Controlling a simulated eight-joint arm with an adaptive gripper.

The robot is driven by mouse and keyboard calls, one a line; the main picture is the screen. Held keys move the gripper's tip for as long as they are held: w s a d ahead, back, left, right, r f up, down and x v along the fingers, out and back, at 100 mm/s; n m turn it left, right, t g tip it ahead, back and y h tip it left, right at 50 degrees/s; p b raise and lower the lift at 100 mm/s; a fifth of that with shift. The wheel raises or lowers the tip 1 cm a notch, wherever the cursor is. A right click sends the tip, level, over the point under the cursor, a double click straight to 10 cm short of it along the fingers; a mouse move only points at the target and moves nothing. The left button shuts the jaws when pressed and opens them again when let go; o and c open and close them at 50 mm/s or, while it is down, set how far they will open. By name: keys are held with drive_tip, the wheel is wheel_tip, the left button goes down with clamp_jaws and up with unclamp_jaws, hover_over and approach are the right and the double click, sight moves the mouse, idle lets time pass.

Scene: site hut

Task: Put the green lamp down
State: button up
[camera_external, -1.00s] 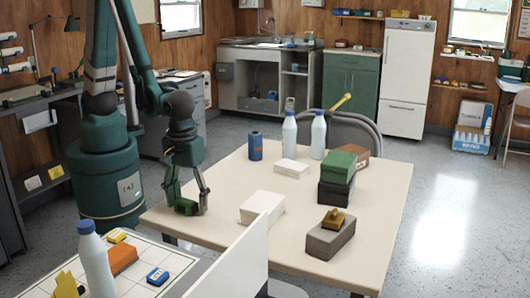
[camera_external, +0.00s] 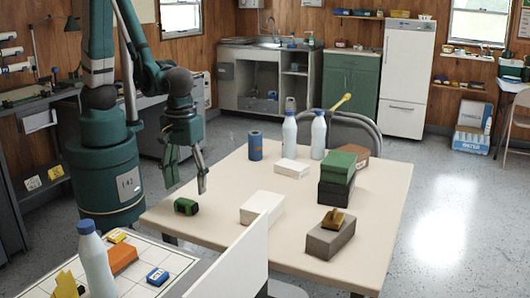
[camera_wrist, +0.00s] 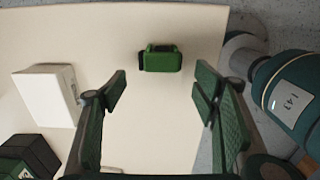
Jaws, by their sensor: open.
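The green lamp (camera_external: 186,206) is a small green and black block-like thing. It rests on the near left part of the pale table (camera_external: 225,222), close to the left edge. In the wrist view the lamp (camera_wrist: 161,59) lies beyond and between the fingertips, touching neither. My gripper (camera_external: 186,176) is open and empty, raised a little above the lamp. Its two spread fingers also show in the wrist view (camera_wrist: 160,82).
A white box (camera_external: 262,207) lies right of the lamp. Further right are a green box (camera_external: 338,165) on a black one and a grey box (camera_external: 330,237). White bottles (camera_external: 289,135) and a blue can (camera_external: 255,146) stand at the back. A white panel (camera_external: 232,265) rises in front.

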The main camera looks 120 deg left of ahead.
sight(188, 199)
wheel_tip(188, 199, up, 6)
drive_tip(key=p, duration=0.1)
idle(0.7)
drive_tip(key=s+a+r+m+t, duration=0.3)
drive_tip(key=s+a+r+m, duration=0.2)
drive_tip(key=r+m, duration=0.4)
drive_tip(key=s+a+r+m+t, duration=0.4)
drive_tip(key=s+a+r+m, duration=0.1)
drive_tip(key=a+r+m, duration=0.3)
drive_tip(key=shift+a+r+m, duration=0.2)
drive_tip(key=shift+r+m, duration=0.3)
drive_tip(key=shift+r, duration=0.7)
idle(1.1)
